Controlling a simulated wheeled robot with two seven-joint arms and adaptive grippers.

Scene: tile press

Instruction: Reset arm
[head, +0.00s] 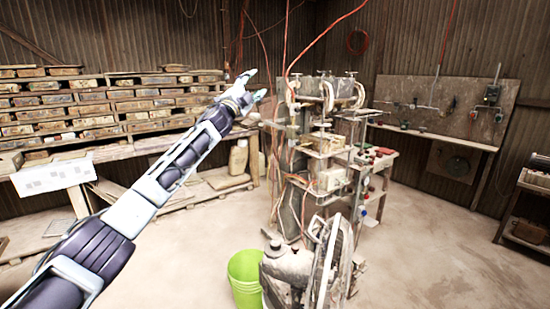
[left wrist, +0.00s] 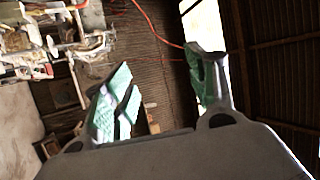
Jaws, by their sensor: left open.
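My left arm reaches up from the lower left in the head view, and its gripper (head: 254,86) is raised in the air, left of the tile press (head: 322,150). The two green-padded fingers stand apart and empty, and they also show in the left wrist view (left wrist: 165,90). The tile press is a dusty machine with hoses and valves in the middle of the room. It also seems to show at the upper left of the left wrist view (left wrist: 60,40).
Wooden shelves (head: 120,80) with stacked tiles line the left wall. A green bucket (head: 244,280) and a dusty fan-like machine (head: 325,265) stand on the floor in front. A bench with a board (head: 445,105) stands at the right wall. The floor at right (head: 430,250) is clear.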

